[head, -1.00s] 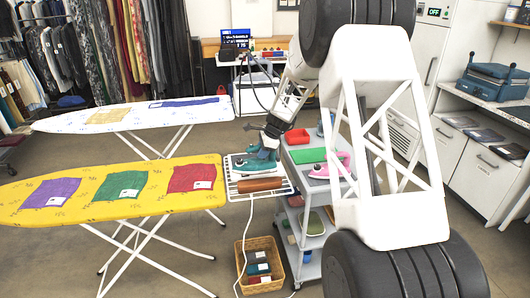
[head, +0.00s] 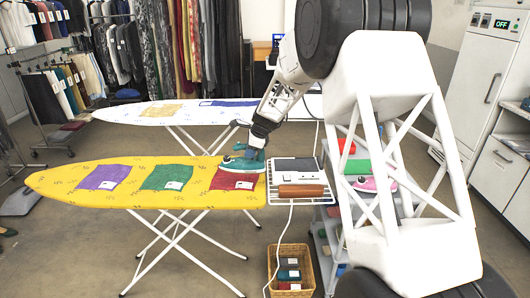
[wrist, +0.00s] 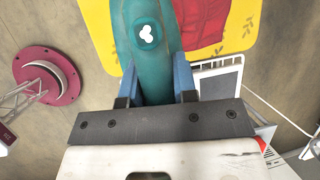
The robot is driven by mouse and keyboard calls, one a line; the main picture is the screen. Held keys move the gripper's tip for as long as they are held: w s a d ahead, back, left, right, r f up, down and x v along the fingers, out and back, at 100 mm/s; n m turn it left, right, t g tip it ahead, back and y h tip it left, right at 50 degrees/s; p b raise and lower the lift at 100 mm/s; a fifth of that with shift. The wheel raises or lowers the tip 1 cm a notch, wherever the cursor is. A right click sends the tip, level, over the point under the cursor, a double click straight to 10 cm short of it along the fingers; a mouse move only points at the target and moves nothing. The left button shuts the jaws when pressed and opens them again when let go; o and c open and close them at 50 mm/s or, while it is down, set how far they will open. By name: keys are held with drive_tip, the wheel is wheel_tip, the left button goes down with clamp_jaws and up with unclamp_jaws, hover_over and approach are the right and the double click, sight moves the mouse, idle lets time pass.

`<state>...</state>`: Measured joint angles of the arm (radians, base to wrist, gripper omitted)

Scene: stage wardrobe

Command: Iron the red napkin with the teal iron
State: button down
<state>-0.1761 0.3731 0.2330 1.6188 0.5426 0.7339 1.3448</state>
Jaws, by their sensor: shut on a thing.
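The teal iron (head: 246,161) is held by my gripper (head: 258,140) at the right part of the yellow ironing board (head: 120,165). The iron covers the far part of the red napkin (head: 232,181); whether its sole touches the cloth I cannot tell. In the wrist view my gripper's blue fingers (wrist: 156,82) are shut on either side of the teal iron (wrist: 148,60), with the red napkin (wrist: 202,22) below it.
Purple cloth (head: 103,176) and green cloth (head: 167,177) lie left on the same board. A white cord hangs towards a basket (head: 291,268). A pink iron (head: 372,184) sits on a trolley.

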sight(249, 160)
drive_tip(key=shift+s+a+r, duration=0.1)
drive_tip(key=shift+a+r, duration=0.05)
drive_tip(key=shift+a, duration=0.45)
drive_tip(key=shift+f, duration=3.25)
drive_tip(key=shift+r, duration=0.15)
drive_tip(key=shift+r, duration=2.15)
drive_tip(key=shift+f, duration=0.1)
